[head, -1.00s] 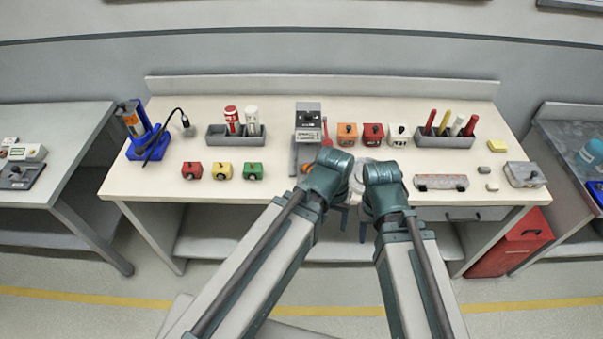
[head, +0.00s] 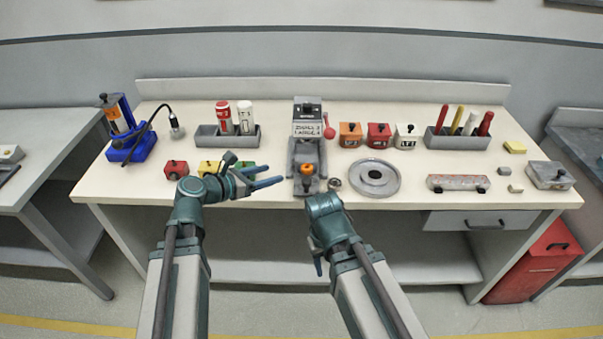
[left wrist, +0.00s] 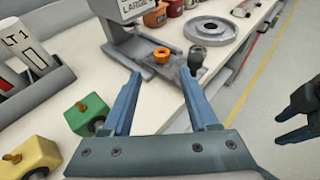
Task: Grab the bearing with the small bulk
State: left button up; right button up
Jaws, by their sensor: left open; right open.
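A small grey ring-shaped part (head: 334,184), which looks like a small bearing, lies on the table just right of the press base. A large round grey piece (head: 373,177) with a raised rim lies further right; it also shows in the left wrist view (left wrist: 212,28). The grey press (head: 307,150) has an orange part (head: 307,170) on its base, seen too in the left wrist view (left wrist: 161,54). My left gripper (head: 272,177) is open and empty, left of the press, its fingers (left wrist: 160,76) pointing towards it. My right gripper (head: 318,264) is open below the table's front edge, partly hidden.
Red (head: 176,170), yellow (head: 208,168) and green (head: 246,170) blocks are near my left gripper. Orange, red and white boxes (head: 378,135) stand behind the round piece. A grey bar (head: 458,184) lies at right.

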pick_arm(q)
jog(key=b, duration=0.3)
send_near(304, 169)
jog(key=w+d, duration=0.2)
jog(key=w, duration=0.1)
jog(key=shift+d+f, duration=0.15)
jog(key=shift+d, duration=0.15)
jog(key=shift+w+d+f+b, duration=0.2)
jog(key=shift+d+f+b, duration=0.05)
jog(key=shift+f+b, duration=0.15)
jog(key=b+x, duration=0.1)
jog(key=x, duration=0.1)
jog(key=b+x, duration=0.1)
jog(key=x, duration=0.1)
jog(key=shift+d+f, duration=0.1)
jog(key=shift+f, duration=0.25)
jog(key=shift+c, duration=0.3)
grip_shut()
